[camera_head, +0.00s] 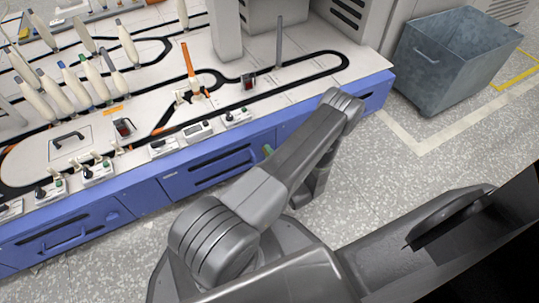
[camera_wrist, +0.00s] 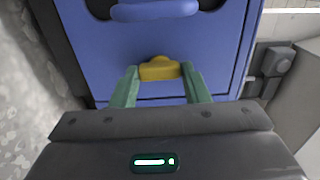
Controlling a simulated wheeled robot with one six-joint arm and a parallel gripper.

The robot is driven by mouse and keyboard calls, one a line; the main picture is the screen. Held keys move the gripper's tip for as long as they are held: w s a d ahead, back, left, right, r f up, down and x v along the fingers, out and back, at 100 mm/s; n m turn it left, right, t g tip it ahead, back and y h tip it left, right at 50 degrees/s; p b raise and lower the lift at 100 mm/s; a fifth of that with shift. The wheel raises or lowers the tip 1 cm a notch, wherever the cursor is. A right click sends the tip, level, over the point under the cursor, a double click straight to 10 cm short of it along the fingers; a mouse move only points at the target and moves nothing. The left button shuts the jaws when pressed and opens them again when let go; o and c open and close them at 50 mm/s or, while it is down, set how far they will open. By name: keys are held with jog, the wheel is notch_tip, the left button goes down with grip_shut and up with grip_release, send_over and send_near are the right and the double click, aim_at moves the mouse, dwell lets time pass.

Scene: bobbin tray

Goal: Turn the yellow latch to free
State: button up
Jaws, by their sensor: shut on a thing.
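The yellow latch (camera_wrist: 159,69) is on the blue drawer front (camera_wrist: 225,50) in the wrist view. It lies wide across the picture with a small rounded knob on top. My gripper (camera_wrist: 160,78) is shut on the latch, with one green finger at each end of it. In the head view my gripper (camera_head: 267,151) shows only as a small green part by the blue front of the machine. My arm hides most of it there, and the latch cannot be made out in that view.
A blue handle (camera_wrist: 155,10) sits in a dark recess above the latch. A grey box-like fitting (camera_wrist: 272,62) stands right of the drawer. In the head view, bobbins (camera_head: 128,42) stand on the machine top (camera_head: 290,95). A grey metal bin (camera_head: 455,55) stands at the right on open floor.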

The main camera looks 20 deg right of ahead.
dwell(0.4)
jog(key=o, duration=1)
